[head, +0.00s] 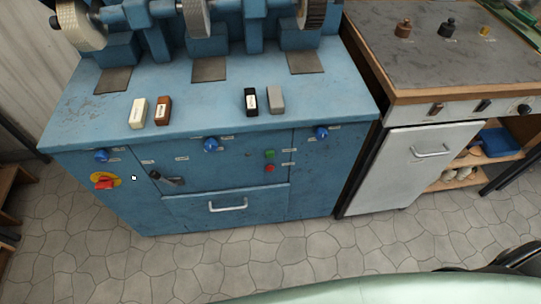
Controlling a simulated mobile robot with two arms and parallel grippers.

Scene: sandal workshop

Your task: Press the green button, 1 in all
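The green button (269,154) is a small round button on the front panel of the blue machine cabinet (230,178), right of the middle. A red button (269,169) sits directly below it. Small white labels are beside the buttons. Nothing covers the green button, and whether it is pressed in cannot be told. Neither of my grippers shows in the head view.
The front also has blue knobs (210,145), a lever (166,179), a red rotary switch (104,182) and a drawer handle (228,206). Several small blocks (163,110) lie on top below grinding wheels (313,13). A bench (432,55) stands right.

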